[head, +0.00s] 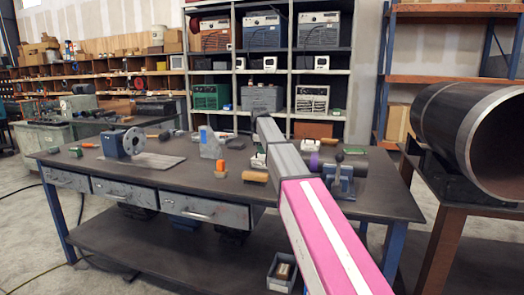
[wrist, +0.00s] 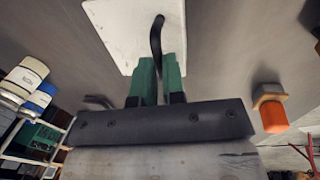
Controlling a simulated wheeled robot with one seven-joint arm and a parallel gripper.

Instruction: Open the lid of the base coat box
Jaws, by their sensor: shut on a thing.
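In the wrist view my gripper (wrist: 158,68) has its two green fingers close together. They are shut on a thin black curved strip (wrist: 157,35), which extends past the fingertips. A pale, flat, square-cornered panel (wrist: 118,28) lies behind the fingertips, partly covered by them. I cannot tell whether the strip is fixed to this panel, or whether the panel is the base coat box or its lid. In the head view my arm hides the gripper, and I cannot pick out the box with certainty.
A shelf rack (head: 289,60) with machines stands behind. A large pipe (head: 450,120) is at right. The bench's front left is fairly clear.

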